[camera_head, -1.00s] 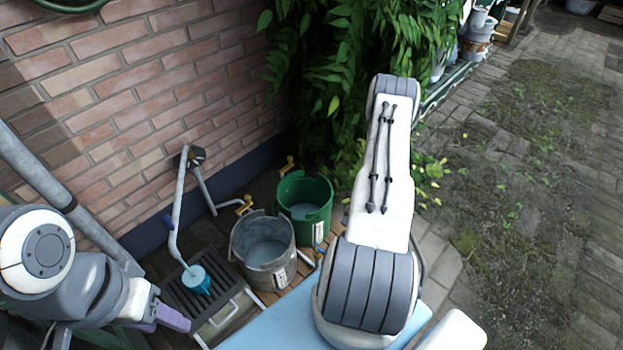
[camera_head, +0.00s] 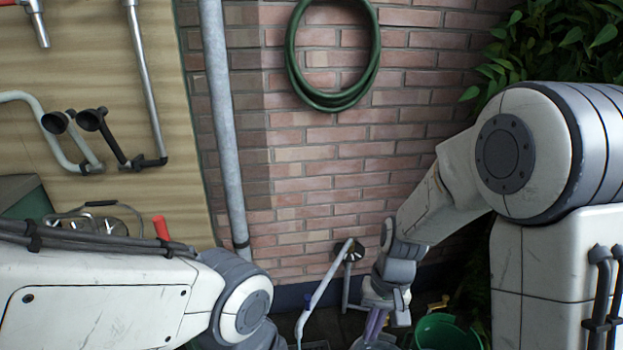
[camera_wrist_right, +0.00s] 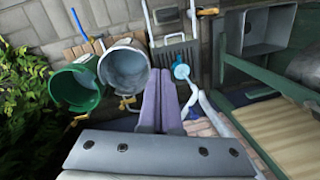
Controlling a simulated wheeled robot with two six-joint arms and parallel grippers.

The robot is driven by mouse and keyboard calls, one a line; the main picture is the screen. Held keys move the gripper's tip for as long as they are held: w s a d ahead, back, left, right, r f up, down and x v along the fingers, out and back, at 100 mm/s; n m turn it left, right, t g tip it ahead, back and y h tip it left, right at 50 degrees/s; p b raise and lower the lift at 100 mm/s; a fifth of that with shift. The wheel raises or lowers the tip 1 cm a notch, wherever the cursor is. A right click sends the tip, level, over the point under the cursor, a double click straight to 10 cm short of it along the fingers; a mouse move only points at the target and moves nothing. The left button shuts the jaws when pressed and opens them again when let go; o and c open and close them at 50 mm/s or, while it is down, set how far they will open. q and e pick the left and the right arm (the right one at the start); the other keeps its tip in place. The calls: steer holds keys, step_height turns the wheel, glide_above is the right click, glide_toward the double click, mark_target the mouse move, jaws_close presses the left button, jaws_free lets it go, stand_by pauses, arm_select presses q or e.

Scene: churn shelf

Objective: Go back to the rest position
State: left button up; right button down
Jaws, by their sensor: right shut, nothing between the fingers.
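My right gripper (camera_head: 375,326) hangs low in the head view, purple fingers pointing down in front of the brick wall. Its fingers are together with nothing between them; the right wrist view shows them side by side (camera_wrist_right: 160,88). The grey bucket (camera_wrist_right: 122,70) and green bucket (camera_wrist_right: 76,88) stand to the left of the fingers in that view, with no contact visible. My left arm (camera_head: 110,300) crosses the lower left of the head view, and its gripper is out of sight.
The brick wall (camera_head: 310,200) carries a green hose (camera_head: 291,70) and a grey downpipe (camera_head: 222,130). A wooden board (camera_head: 120,205) with pipes and tools is at left. A bent pipe (camera_head: 322,285) stands left of the right gripper. Leafy plants (camera_head: 555,50) are at upper right.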

steer(key=s+a+r+n, duration=0.4)
steer(key=s+r, duration=0.1)
steer(key=s, duration=0.3)
steer(key=s+a+r+n, duration=0.4)
steer(key=s+n, duration=0.1)
steer(key=s, duration=0.3)
step_height(320, 180, up, 25)
steer(key=p, duration=2.4)
steer(key=shift+s+f+t, duration=0.2)
steer(key=shift+s+t, duration=0.1)
steer(key=shift+s, duration=0.15)
steer(key=shift+a+f, duration=0.1)
